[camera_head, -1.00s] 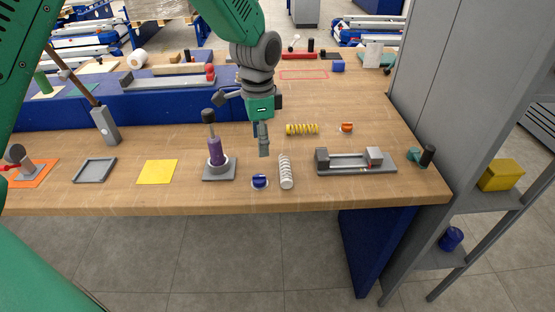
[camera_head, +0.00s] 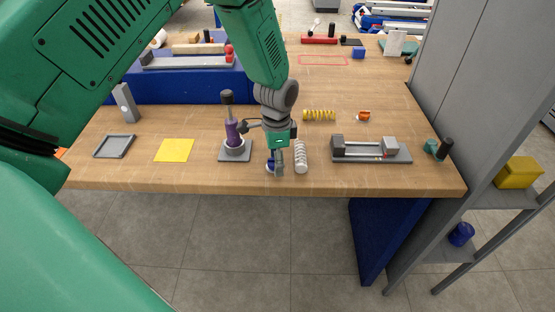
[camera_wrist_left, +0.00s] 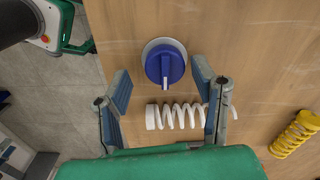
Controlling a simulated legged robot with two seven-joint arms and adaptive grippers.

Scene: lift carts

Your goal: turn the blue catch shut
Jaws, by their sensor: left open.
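The blue catch (camera_wrist_left: 165,64) is a round blue knob with a raised bar on a pale round base, on the wooden bench near its front edge. In the wrist view its bar points down the picture, with a light mark at its end. My left gripper (camera_wrist_left: 163,100) is open and empty, and its two fingers lie on either side below the catch in that view. In the head view my left gripper (camera_head: 276,170) hangs over the catch and hides most of it; a little blue (camera_head: 269,167) shows beside it. My right gripper is not in view.
A white spring (camera_head: 300,157) lies close to the catch's right. A purple-handled tool (camera_head: 233,134) stands on a grey base at its left. A yellow spring (camera_head: 319,115) and a grey vice-like fixture (camera_head: 371,158) lie further right. A yellow square (camera_head: 175,150) lies left.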

